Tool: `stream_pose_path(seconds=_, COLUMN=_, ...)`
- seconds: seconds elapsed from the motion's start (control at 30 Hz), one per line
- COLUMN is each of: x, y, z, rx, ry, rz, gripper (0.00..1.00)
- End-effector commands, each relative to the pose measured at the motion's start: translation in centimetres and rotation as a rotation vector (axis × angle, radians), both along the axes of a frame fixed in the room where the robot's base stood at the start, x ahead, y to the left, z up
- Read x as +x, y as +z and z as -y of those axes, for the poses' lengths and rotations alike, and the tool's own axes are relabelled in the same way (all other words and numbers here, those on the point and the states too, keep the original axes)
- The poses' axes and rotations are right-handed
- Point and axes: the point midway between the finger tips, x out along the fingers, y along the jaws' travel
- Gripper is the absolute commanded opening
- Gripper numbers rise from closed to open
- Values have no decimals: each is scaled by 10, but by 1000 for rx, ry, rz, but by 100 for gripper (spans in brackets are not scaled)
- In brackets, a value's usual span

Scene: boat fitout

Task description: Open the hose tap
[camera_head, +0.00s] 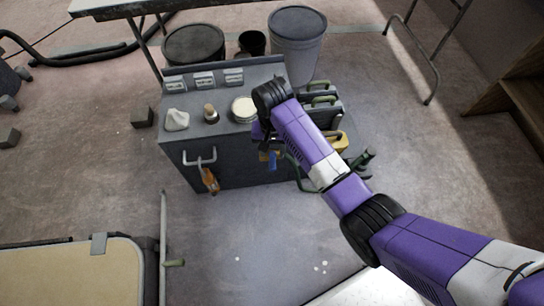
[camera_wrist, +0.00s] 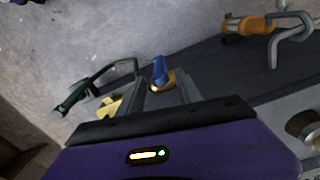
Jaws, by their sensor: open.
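The hose tap shows in the wrist view as a blue lever (camera_wrist: 160,70) on a brass-coloured body (camera_wrist: 165,82). In the head view the blue lever (camera_head: 272,160) hangs at the front right of the grey cabinet, partly hidden by my arm. My gripper (camera_wrist: 160,88) is open, with its two grey fingers apart in the wrist view. The tap appears between the fingertips in that picture; I cannot tell whether they touch it. In the head view my wrist hides the fingers.
The grey cabinet (camera_head: 230,180) carries a white cloth (camera_head: 177,120), a small brush-like item (camera_head: 210,113) and a round tin (camera_head: 244,109). An orange-handled tool (camera_head: 209,180) hangs from its front handle. A green curved handle (camera_wrist: 100,80) is left of the tap. Floor in front is clear.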

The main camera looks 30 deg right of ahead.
Motion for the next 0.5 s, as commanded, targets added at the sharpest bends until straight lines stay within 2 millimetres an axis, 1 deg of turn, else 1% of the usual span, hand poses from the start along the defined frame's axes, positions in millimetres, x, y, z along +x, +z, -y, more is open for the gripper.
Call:
stream_pose_path(seconds=0.03, x=-1, y=-12, z=0, rx=0, ry=0, rz=-4, gripper=41)
stream_pose_path(seconds=0.2, x=-1, y=-39, z=0, rx=-1, ry=0, rz=-3, gripper=41)
stream_pose_path(seconds=0.33, x=-1, y=-55, z=0, rx=-1, ry=0, rz=-2, gripper=41)
stream_pose_path(seconds=0.5, x=0, y=-64, z=0, rx=0, ry=0, rz=-1, gripper=41)
